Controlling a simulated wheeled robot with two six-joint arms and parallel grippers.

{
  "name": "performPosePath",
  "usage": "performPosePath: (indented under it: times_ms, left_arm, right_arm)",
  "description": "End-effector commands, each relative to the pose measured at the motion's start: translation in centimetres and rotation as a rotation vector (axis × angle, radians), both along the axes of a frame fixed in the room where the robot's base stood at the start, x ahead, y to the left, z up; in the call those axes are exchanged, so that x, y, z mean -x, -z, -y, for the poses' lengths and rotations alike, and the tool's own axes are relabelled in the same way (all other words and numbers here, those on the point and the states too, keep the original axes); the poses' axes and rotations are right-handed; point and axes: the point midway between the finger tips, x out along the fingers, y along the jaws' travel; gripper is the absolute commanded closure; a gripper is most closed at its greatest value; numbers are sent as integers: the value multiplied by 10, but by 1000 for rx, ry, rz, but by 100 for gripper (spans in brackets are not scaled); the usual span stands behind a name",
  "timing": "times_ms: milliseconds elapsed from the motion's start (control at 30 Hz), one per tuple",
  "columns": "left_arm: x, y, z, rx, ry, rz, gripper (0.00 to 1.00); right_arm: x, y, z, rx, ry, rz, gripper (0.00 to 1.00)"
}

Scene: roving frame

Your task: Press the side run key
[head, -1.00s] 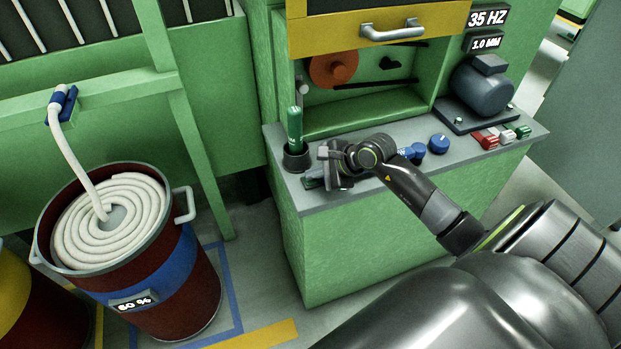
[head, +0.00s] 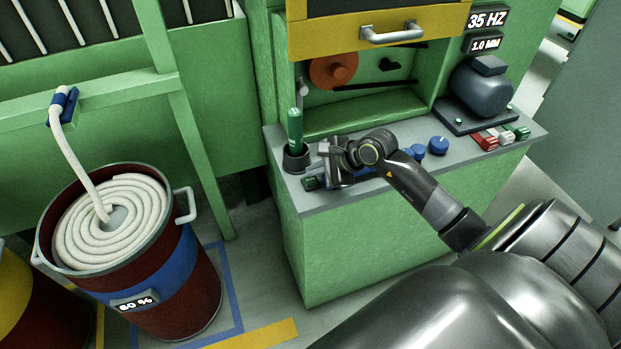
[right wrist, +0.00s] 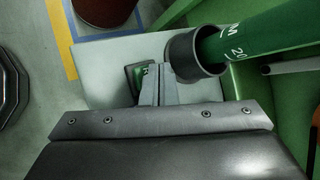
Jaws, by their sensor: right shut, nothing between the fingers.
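A small green key in a dark frame (head: 310,183) sits on the left end of the grey ledge (head: 365,192). It also shows in the right wrist view (right wrist: 134,80), partly hidden by my fingers. My left gripper is not in view.
A green tube (head: 295,128) stands in a dark cup (head: 296,160) close to the fingers. Blue knobs (head: 438,145), a red key (head: 485,140) and a grey motor (head: 483,92) are to the right. A can of coiled sliver (head: 190,290) stands at left.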

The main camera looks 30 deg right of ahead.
Motion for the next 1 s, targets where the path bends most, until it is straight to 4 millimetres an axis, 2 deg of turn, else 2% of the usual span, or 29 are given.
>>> performPosePath:
  times_ms: [500, 1000]
  left_arm:
    - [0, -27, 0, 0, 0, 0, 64]
    - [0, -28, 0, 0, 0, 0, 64]
  right_arm:
    - [0, -47, 0, 0, -1, 2, 100]
    - [0, -50, 0, -1, -1, 0, 100]
